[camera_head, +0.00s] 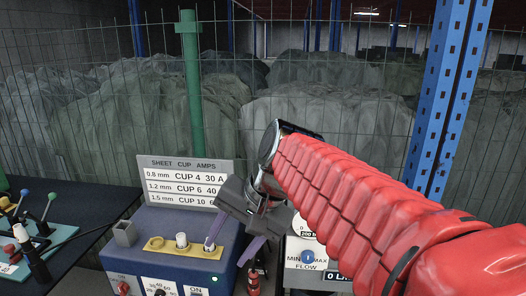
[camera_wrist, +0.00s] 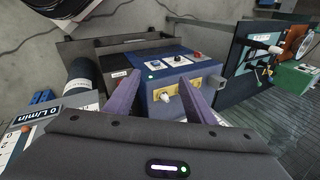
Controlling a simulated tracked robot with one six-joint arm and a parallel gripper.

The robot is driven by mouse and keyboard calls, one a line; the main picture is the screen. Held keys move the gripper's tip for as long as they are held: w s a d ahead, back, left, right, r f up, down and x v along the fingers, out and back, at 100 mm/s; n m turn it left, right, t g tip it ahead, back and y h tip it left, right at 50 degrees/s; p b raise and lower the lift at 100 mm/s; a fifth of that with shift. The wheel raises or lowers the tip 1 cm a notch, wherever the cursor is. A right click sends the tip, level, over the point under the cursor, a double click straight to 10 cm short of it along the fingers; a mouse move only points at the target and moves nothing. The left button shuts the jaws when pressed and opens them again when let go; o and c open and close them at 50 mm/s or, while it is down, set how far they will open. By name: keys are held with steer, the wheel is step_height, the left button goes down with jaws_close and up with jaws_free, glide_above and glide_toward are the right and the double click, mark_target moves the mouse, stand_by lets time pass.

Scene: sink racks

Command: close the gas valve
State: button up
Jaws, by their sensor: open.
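In the wrist view my gripper (camera_wrist: 158,80) faces the blue machine, and a yellow plate (camera_wrist: 158,92) with a white fitting shows between the fingers. In the head view the yellow plate (camera_head: 156,244) lies on the machine's top. To the right, partly behind my arm, a flow panel (camera_head: 307,255) marked MIN, MAX and FLOW carries a blue knob (camera_head: 307,257). I cannot tell which part is the gas valve.
A sign of cup amps (camera_head: 185,182) stands behind the machine. A board with coloured levers (camera_head: 30,235) is at the left. A black cylinder (camera_wrist: 86,75) stands left of the fingers in the wrist view. A wire fence and blue post (camera_head: 446,100) close off the back.

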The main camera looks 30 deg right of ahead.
steer(key=s+f+n+t+h, duration=0.1)
steer(key=s+f+n+h, duration=0.2)
steer(key=s+f+n, duration=0.5)
steer(key=shift+s+a+f+n, duration=0.3)
steer(key=shift+s+n, duration=0.2)
steer(key=shift+s, duration=0.55)
steer(key=shift+c, duration=0.5)
